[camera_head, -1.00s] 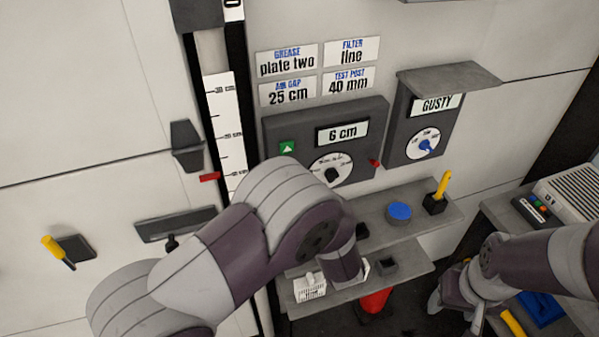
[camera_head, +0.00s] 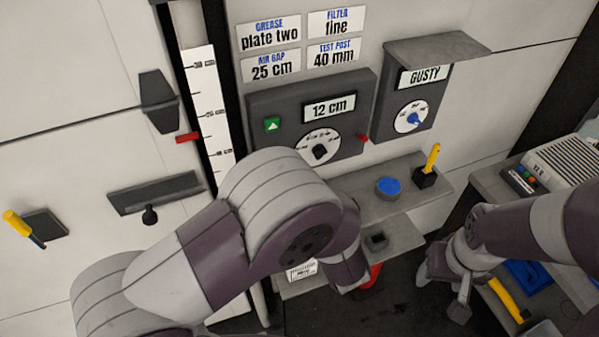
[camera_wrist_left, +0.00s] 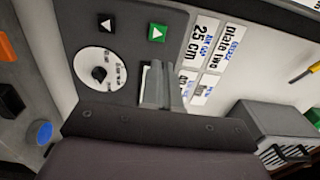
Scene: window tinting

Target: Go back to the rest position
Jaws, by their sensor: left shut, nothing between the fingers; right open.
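My left arm (camera_head: 235,245) reaches across the lower middle of the head view and hides its own gripper there. In the left wrist view my left gripper (camera_wrist_left: 162,88) is shut and empty, in front of the grey control panel (camera_wrist_left: 120,25). The panel has a dial (camera_wrist_left: 98,68) and a green button (camera_wrist_left: 158,33). In the head view the panel's display (camera_head: 329,109) reads 12 cm, above its dial (camera_head: 318,147). My right gripper (camera_head: 448,290) is open and empty, at the lower right beside the side table.
A second box (camera_head: 412,100) reads GUSTY. Below are a shelf (camera_head: 370,205) with a blue button (camera_head: 388,187) and a yellow-handled tool (camera_head: 431,160), and a lower shelf (camera_head: 405,232) partly behind my arm. The side table holds a vented box (camera_head: 565,158) and a yellow handle (camera_head: 506,297).

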